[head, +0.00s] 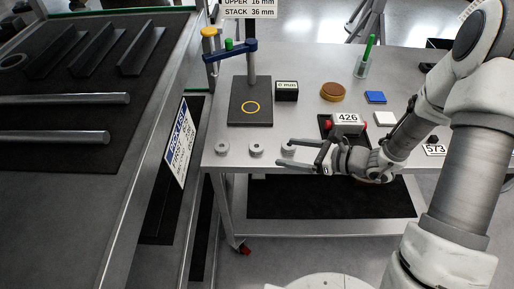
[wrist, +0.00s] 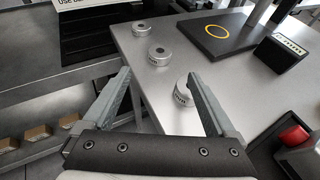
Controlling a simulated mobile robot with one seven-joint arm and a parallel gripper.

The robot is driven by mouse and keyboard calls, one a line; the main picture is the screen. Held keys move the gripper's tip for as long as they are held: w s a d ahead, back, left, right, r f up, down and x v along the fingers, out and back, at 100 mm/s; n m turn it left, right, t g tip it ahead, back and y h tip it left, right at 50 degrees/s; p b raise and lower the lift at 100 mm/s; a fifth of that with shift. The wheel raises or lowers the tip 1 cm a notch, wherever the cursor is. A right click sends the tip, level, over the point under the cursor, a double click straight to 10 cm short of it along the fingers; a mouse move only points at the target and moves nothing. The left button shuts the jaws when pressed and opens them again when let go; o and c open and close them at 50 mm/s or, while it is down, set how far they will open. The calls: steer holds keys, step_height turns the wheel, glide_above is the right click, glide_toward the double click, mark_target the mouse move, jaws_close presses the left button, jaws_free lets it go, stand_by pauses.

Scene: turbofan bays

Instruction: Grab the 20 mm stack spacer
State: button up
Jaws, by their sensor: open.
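Three round grey metal spacers stand in a row along the table's front edge: a left one (head: 222,148), a middle one (head: 256,150) and a right one (head: 287,148). The wrist view shows them as far (wrist: 138,29), middle (wrist: 158,56) and near (wrist: 182,90). Their side markings are too small to read, so I cannot tell which is 20 mm. My gripper (head: 285,153) is open and empty, close to the right spacer, which its upper finger partly hides. In the wrist view my gripper (wrist: 158,74) has the near spacer beside its right finger; contact is unclear.
A black stand base (head: 250,118) with a yellow ring carries a post and blue arm. A sign (head: 248,8) reads "UPPER 16 mm, STACK 36 mm".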

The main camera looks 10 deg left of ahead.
mark_target(261, 148)
steer(key=x, duration=0.9)
steer(key=shift+a+f, duration=0.15)
steer(key=shift+a, duration=0.2)
jaws_close()
